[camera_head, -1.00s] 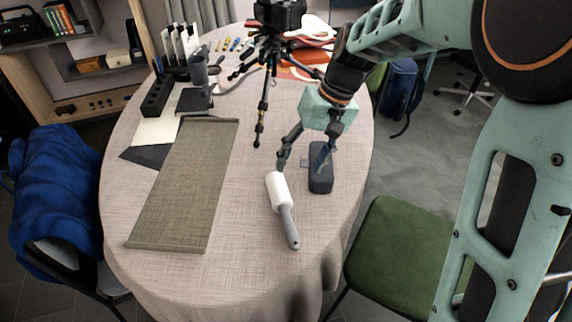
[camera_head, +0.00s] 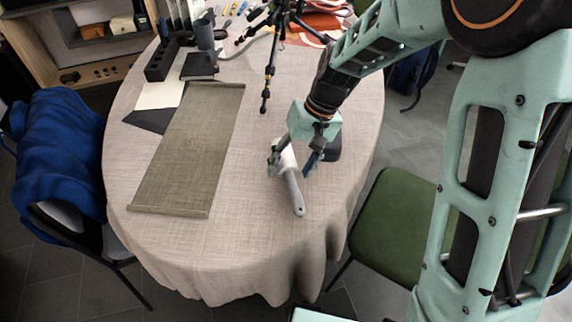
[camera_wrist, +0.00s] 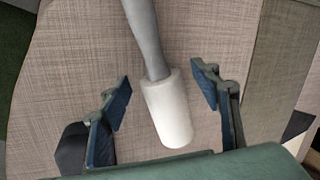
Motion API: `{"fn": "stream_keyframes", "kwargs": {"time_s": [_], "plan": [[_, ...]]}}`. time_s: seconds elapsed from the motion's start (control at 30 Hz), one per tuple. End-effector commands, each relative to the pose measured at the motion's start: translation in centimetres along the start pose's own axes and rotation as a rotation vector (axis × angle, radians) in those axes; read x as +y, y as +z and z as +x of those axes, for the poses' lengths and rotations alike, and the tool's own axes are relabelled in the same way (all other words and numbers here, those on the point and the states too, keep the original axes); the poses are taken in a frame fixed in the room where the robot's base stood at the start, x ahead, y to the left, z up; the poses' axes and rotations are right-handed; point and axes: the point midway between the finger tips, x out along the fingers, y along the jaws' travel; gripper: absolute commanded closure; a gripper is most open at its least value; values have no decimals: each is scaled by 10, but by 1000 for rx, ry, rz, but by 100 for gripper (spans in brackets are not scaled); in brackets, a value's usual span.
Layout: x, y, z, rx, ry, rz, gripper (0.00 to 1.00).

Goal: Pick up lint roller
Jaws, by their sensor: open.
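The lint roller has a white cylindrical head and a grey handle. In the head view the lint roller (camera_head: 293,187) lies on the table, its handle toward the front edge and its head partly hidden by my gripper. My gripper (camera_head: 290,171) is open, with its fingers on either side of the roller. In the wrist view the white head of the lint roller (camera_wrist: 169,112) lies between the two blue-padded fingers of my gripper (camera_wrist: 163,88), with a gap on each side. The grey handle runs off the top edge.
A dark case (camera_head: 334,148) stands just right of my gripper, partly hidden. A black tripod (camera_head: 270,60) stands behind. A woven green-brown mat (camera_head: 190,150) covers the table's left part. The tablecloth (camera_head: 240,235) is clear in front. A green chair (camera_head: 385,225) stands at the right.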

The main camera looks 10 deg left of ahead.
Motion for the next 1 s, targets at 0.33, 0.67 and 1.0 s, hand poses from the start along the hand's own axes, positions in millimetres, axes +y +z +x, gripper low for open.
{"fn": "stream_keyframes", "kwargs": {"time_s": [0.33, 0.67, 1.0], "plan": [[0, 0, 3, 1, 0, -1, 51], [0, 0, 2, 1, 0, -1, 88], [-1, -1, -1, 2, 0, -1, 90]]}}
